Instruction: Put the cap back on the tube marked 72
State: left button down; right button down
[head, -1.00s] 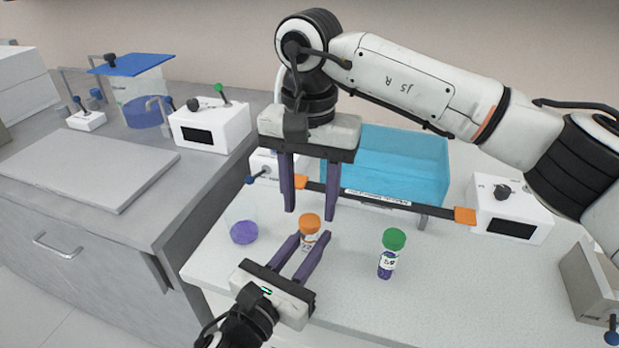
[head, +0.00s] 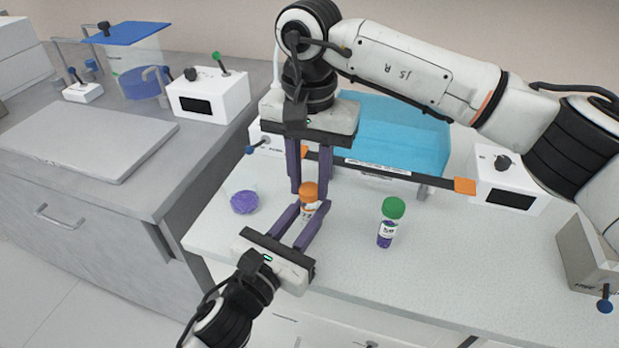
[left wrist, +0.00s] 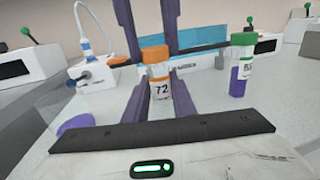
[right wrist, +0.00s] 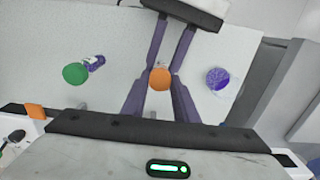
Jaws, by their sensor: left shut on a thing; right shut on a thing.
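The tube marked 72 (left wrist: 161,93) stands upright with its orange cap (left wrist: 154,52) on its top; whether the cap is fully tightened I cannot tell. The tube (head: 308,209) also shows in the head view, partly hidden by fingers. My left gripper (head: 309,213) is shut on the tube's body from the front. My right gripper (head: 311,188) points down from above and is shut on the orange cap, which shows between its fingers in the right wrist view (right wrist: 160,78).
A green-capped tube (head: 389,226) stands to the right. A clear dish with purple contents (head: 244,202) is to the left. Behind are a dark bar with orange ends (head: 400,172) and a blue bin (head: 385,130). The front right of the white bench (head: 470,270) is clear.

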jog(key=m, duration=0.6)
jog(key=shift+m, duration=0.3)
jog(key=m, duration=0.8)
jog(key=shift+m, duration=0.3)
jog(key=m, duration=0.6)
jog(key=shift+m, duration=0.3)
jog(key=m, duration=0.7)
jog(key=c, duration=1.3)
grip_release()
jog(key=shift+c, duration=0.2)
notch_tip(320, 180, up, 12)
